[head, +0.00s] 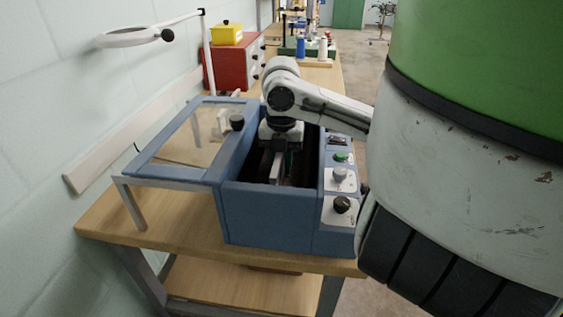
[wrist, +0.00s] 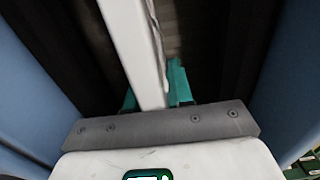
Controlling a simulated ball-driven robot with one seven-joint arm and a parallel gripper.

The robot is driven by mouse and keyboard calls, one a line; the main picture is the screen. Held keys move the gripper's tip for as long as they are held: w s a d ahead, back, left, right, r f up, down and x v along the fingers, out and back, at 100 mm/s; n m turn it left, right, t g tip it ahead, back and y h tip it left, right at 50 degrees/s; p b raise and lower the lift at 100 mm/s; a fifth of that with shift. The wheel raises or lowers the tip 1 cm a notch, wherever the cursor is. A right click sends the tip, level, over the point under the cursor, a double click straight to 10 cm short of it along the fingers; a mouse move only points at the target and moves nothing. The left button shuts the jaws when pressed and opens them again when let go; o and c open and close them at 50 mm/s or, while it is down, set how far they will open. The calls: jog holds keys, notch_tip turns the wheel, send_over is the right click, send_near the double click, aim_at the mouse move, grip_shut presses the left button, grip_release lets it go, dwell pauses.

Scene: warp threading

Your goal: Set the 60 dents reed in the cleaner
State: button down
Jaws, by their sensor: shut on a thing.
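The cleaner (head: 265,205) is a blue open-topped box on the table, with knobs and buttons on its right panel. Its clear-windowed lid (head: 160,172) lies open to the left. My gripper (head: 284,168) points down inside the cleaner's dark opening. In the wrist view my gripper's teal fingers (wrist: 154,94) are shut on the reed (wrist: 130,40), a long pale bar running away from me. The reed also shows as a light strip in the head view (head: 276,167). Its lower side and the cleaner's floor are hidden, so I cannot tell whether it touches the bottom.
The cleaner's blue walls (wrist: 30,85) stand close on both sides of my gripper. Behind it are a red drawer cabinet (head: 232,66) with a yellow bin (head: 226,34) and a lamp (head: 135,37). Thread spools (head: 300,46) stand farther back. A wall is at the left.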

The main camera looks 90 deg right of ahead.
jog(key=c, duration=0.9)
grip_release()
notch_tip(320, 180, up, 11)
jog(key=shift+f+p, duration=0.1)
jog(key=shift+p, duration=0.7)
